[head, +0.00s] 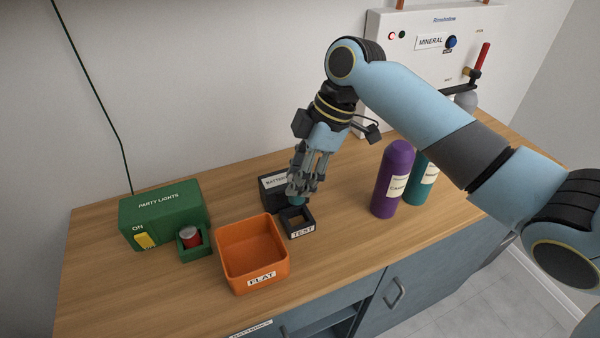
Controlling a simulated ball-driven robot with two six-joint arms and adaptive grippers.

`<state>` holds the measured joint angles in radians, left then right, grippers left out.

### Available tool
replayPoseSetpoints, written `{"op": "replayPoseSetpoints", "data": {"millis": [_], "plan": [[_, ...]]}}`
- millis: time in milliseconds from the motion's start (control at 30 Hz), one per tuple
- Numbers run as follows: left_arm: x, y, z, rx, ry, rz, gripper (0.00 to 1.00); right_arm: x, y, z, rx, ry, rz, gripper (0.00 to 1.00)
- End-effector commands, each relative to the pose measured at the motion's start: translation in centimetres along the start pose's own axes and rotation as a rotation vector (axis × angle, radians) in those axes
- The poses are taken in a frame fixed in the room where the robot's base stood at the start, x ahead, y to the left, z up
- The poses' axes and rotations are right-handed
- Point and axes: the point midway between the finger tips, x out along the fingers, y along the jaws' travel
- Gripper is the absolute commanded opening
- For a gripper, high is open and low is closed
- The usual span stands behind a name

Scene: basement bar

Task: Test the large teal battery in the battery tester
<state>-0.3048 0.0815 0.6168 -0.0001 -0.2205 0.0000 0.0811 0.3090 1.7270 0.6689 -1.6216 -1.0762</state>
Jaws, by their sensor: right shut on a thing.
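My right gripper (301,190) points down over the battery tester (271,199), a dark box with a partly hidden label. It is shut on the large teal battery (299,201), of which only a small teal part shows below the fingers. The battery is at the back of the tester's square dark socket (301,233), marked TEST. I cannot tell whether the battery is above the socket or partly inside it. My left gripper is not in view.
An orange bin (238,274) marked FLAT stands left of the socket. A green PARTY LIGHTS box (160,211) has a holder with a red cylinder (190,237). Purple (391,180) and teal (424,177) bottles stand right. A white MINERAL panel (412,62) is behind. The counter's front middle is clear.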

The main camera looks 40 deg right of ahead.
Motion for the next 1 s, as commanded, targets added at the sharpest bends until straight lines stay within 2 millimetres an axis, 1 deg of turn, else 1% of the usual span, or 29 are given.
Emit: {"op": "replayPoseSetpoints", "data": {"millis": [33, 533, 1000], "plan": [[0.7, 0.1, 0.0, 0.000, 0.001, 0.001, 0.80, 0.7, 0.0, 0.3, 0.000, 0.000, 0.000, 0.00], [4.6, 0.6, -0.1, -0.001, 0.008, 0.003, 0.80, 4.2, 0.0, 1.7, 0.000, 0.000, 0.001, 0.00], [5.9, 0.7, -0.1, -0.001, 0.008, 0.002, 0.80, 7.0, 0.0, 2.9, 0.000, 0.001, 0.000, 0.00]]}}
